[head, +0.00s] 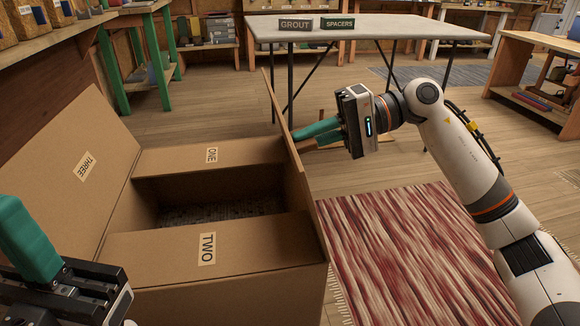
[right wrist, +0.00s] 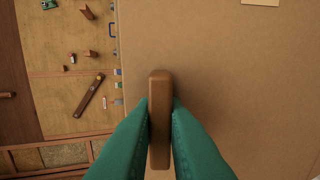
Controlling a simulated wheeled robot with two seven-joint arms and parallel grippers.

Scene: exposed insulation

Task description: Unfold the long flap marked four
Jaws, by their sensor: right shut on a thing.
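A cardboard box stands open in the head view. Its right-hand long flap (head: 283,125) stands up, seen nearly edge-on; no number can be read on it. In the right wrist view a broad cardboard face (right wrist: 235,90) fills the right side, with a cut-off pale label at the top. My right gripper (head: 305,135) is at the outer side of this flap. Its green fingers are shut on a brown wooden bar (right wrist: 160,115) in front of the cardboard. My left gripper (head: 28,240) is at the lower left, partly cut off, apart from the right-hand flap.
Flap THREE (head: 70,155) leans outward on the left. Flaps ONE (head: 180,158) and TWO (head: 170,255) lie flat at the far and near ends, around the dark opening. A red striped rug (head: 400,250) lies right of the box. A grey table (head: 385,27) stands behind.

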